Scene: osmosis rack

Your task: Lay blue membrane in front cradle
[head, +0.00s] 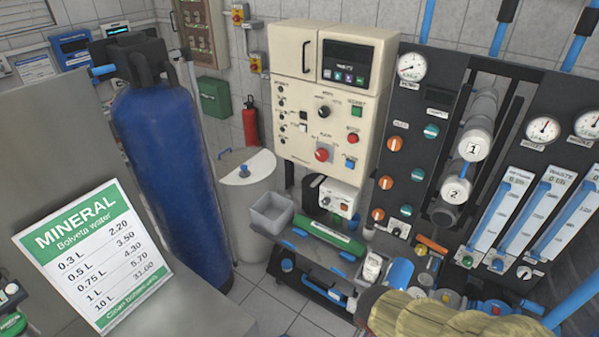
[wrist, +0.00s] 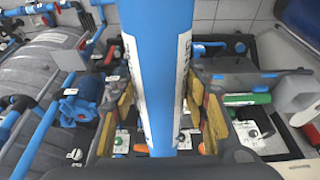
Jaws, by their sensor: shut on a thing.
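A green cylinder (head: 328,236) lies on the low bench beside a grey bin (head: 271,212). A blue tank (head: 172,150) and a price sign (head: 92,255) stand left. A gauge panel (head: 405,150) with numbered housings (head: 473,146) rises at right. Tiled floor is free near the bench.

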